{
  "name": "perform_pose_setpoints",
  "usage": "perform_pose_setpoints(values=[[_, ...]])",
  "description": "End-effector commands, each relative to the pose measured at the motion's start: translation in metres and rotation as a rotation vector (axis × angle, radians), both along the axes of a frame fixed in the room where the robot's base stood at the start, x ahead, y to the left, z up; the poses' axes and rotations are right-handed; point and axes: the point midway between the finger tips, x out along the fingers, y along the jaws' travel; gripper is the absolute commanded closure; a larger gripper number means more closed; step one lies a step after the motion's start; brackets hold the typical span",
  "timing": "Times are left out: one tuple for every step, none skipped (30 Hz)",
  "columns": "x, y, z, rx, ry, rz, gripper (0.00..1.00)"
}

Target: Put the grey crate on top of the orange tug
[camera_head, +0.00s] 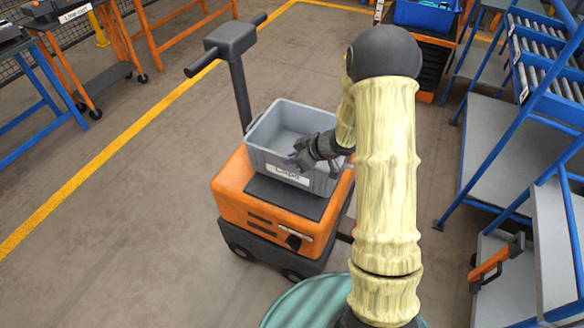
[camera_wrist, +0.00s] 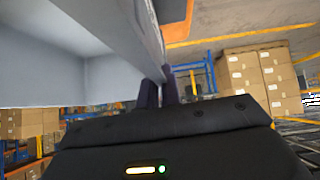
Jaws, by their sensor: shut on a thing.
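The grey crate (camera_head: 270,143) is an open, empty-looking bin with a white label, over the flat dark top of the orange tug (camera_head: 234,186). It looks roughly level; I cannot tell whether its base fully touches the tug. My gripper (camera_head: 300,158) is shut on the crate's near right wall. In the wrist view the crate's pale wall and rim (camera_wrist: 115,40) fill the upper left, with the dark fingers (camera_wrist: 158,92) at the wall. The tug has a dark upright handle (camera_head: 232,60) behind the crate. My arm hides part of the crate's right side.
A blue-framed roller rack (camera_head: 545,75) and grey shelves (camera_head: 515,150) stand at the right. A round green-topped thing (camera_head: 305,303) is at the bottom. Workbenches (camera_head: 70,60) stand at the upper left. The floor left of the tug is clear, crossed by a yellow line (camera_head: 100,160).

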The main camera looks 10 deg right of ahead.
Motion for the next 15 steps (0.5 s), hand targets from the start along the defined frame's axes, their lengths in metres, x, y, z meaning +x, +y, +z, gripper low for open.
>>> perform_pose_setpoints(values=[[0.001,0.001,0.003,0.001,-0.006,0.003,1.00],[0.001,0.001,0.003,0.001,-0.006,0.003,1.00],[0.001,0.002,0.003,0.001,-0.006,0.003,1.00],[0.001,0.002,0.002,0.001,-0.005,0.004,1.00],[0.001,0.002,0.002,0.000,-0.005,0.004,1.00],[0.001,0.002,0.000,0.000,-0.005,0.004,1.00],[0.001,0.002,-0.002,0.001,-0.004,0.003,1.00],[0.001,0.002,-0.005,0.000,-0.003,0.002,1.00],[0.001,0.001,-0.010,0.001,-0.002,0.001,1.00],[0.001,0.001,-0.015,0.001,-0.002,0.001,1.00],[0.001,0.001,-0.019,0.001,-0.002,0.002,1.00],[0.001,0.001,-0.025,0.001,-0.002,0.002,1.00],[0.001,0.001,-0.028,0.001,-0.002,0.001,1.00],[0.001,0.000,-0.032,0.000,-0.003,0.001,1.00],[0.001,0.000,-0.035,0.000,-0.003,0.000,1.00]])
